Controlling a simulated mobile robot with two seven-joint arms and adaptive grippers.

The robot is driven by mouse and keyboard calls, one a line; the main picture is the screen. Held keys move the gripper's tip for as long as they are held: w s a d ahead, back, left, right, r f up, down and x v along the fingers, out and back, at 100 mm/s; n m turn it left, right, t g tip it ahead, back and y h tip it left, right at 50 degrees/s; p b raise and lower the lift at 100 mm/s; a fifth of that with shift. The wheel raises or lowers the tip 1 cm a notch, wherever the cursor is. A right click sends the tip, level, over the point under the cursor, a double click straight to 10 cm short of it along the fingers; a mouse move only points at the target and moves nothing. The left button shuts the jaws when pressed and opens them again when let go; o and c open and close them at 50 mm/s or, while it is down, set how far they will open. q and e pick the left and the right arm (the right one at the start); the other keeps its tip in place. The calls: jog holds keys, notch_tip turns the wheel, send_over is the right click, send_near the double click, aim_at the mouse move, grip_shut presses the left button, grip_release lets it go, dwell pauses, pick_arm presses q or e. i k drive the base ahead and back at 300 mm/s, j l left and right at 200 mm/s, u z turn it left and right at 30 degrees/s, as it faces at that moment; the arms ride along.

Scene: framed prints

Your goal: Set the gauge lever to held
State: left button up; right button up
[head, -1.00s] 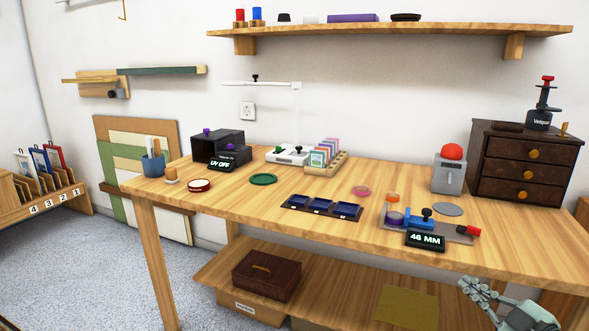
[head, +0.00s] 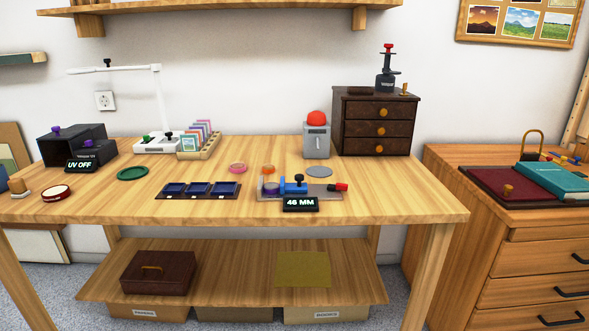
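The gauge (head: 317,193) is a grey flat device near the front right of the wooden table. It has a blue block with a dark knob, a red-tipped lever (head: 339,187) at its right end, and a display (head: 300,204) reading "46 MM". A purple-and-orange round piece (head: 271,188) sits at its left end. The lever points to the right; I cannot read any label for its positions. Neither of my grippers shows in the head view now.
The table (head: 400,205) has free room right of the gauge. A tray with blue compartments (head: 198,197) lies left of it. Behind stand a grey box with a red dome (head: 316,136) and a dark drawer chest (head: 376,123). A wooden cabinet (head: 530,240) stands at the right.

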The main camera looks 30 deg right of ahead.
aim_at(339, 186)
jog(key=i+l+u, duration=0.1)
jog(key=l, duration=0.55)
jog(key=i+l+u, duration=0.15)
jog(key=l, duration=0.5)
